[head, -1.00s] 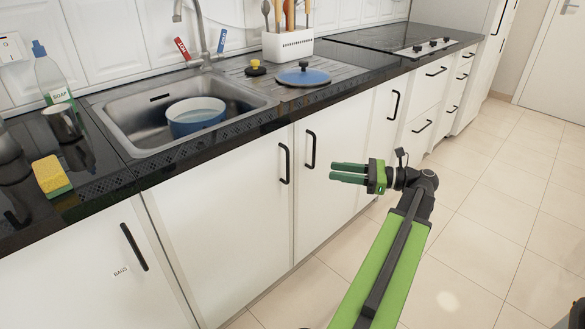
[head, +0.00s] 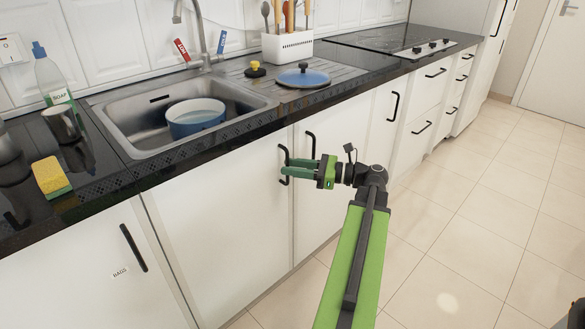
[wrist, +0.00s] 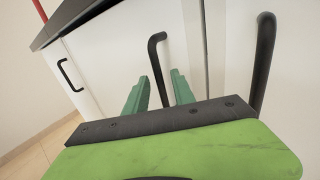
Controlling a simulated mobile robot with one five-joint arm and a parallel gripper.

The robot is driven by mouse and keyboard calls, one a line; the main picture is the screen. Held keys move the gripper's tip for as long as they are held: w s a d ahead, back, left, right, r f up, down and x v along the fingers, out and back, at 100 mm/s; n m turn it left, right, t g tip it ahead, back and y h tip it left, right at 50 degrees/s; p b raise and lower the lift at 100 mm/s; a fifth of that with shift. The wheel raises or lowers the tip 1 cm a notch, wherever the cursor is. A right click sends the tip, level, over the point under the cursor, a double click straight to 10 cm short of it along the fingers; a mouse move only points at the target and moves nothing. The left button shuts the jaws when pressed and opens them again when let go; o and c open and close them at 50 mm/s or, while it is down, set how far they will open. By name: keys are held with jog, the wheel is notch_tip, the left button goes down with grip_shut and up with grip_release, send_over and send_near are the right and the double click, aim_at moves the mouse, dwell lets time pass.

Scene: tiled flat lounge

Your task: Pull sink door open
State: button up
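The sink cabinet has white double doors. The left sink door (head: 225,215) is shut, and its black bar handle (head: 286,152) is near its right edge. The right sink door (head: 318,205) is also shut, with its own handle (head: 311,136) close by. My gripper (head: 286,167) is at the left door's handle, its green fingers covering the handle's middle. In the wrist view, my fingers (wrist: 160,92) are apart, and a handle (wrist: 163,60) shows between them. I cannot tell whether they touch it. Another handle (wrist: 264,60) stands to their right.
The dark counter edge (head: 215,140) runs above the doors. The sink (head: 135,120) holds a blue pot (head: 196,125). A door labelled BAGS (head: 80,270) with a black handle is at the left.

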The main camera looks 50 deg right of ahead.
grip_shut()
dwell(1.1)
